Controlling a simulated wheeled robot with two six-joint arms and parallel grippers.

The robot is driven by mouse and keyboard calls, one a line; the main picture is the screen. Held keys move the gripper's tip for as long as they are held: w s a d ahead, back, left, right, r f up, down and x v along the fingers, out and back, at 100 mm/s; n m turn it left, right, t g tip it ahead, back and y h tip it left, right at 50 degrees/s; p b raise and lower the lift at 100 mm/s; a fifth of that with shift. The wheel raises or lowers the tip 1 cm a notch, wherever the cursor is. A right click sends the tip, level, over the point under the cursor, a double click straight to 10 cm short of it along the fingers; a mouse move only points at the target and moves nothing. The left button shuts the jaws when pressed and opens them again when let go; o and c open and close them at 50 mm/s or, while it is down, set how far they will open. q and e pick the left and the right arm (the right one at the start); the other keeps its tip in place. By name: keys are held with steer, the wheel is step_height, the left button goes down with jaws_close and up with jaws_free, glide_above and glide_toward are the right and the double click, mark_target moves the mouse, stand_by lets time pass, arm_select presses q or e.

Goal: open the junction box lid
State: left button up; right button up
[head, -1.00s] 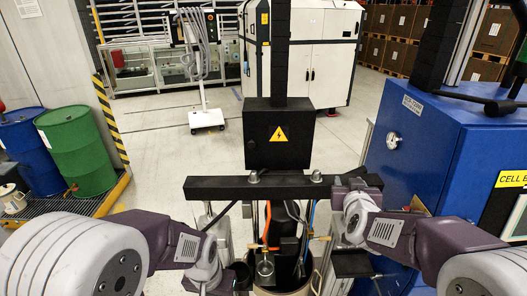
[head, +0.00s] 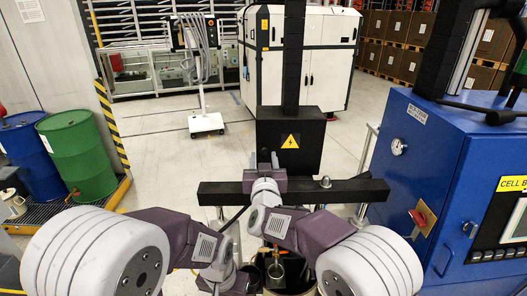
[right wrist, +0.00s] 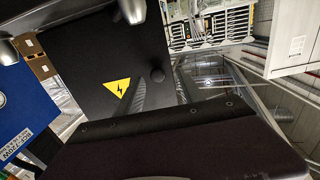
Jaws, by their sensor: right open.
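The junction box (head: 305,143) is a black box with a yellow warning triangle, standing above the dark crossbar (head: 345,190). Its lid looks shut. In the right wrist view the lid (right wrist: 95,60) appears upside down, with a round knob (right wrist: 157,75) near one side edge. My right gripper (head: 264,159) is open and empty, in front of the box's lower left part, with its fingers pointing up. Whether it touches the box cannot be told. It hides the knob in the head view. My left gripper (head: 222,278) is low at the bottom, its fingertips unclear.
A silver bolt (head: 325,182) sticks up from the crossbar. A blue cabinet (head: 430,150) stands close on the right. Green (head: 80,150) and blue (head: 32,155) drums stand at the left. Open floor lies behind the box.

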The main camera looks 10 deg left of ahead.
steer(key=shift+w, duration=1.05)
steer(key=shift+s, duration=0.1)
steer(key=shift+a, duration=0.1)
jaws_close()
stand_by(0.4)
